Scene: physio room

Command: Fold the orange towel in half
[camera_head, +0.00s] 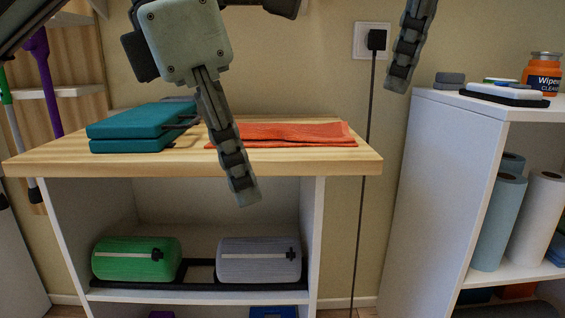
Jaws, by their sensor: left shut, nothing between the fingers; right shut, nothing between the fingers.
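The orange towel (295,134) lies flat on the right half of the wooden top of a low shelf unit. Its left end is partly hidden behind my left gripper. My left gripper (244,200) hangs in from the top, in front of the towel's left end, with its fingers shut and empty. I cannot tell how far it is from the towel. My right gripper (398,85) shows only in part at the top, right of the towel and above it, against the wall. It is shut and empty.
Teal folded blocks (130,127) sit on the left of the wooden top (65,160). Below are a green roll (135,262) and a grey roll (258,264). A black cable (369,130) hangs from a wall socket. A white shelf (440,170) with paper rolls and an orange tub (542,75) stands right.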

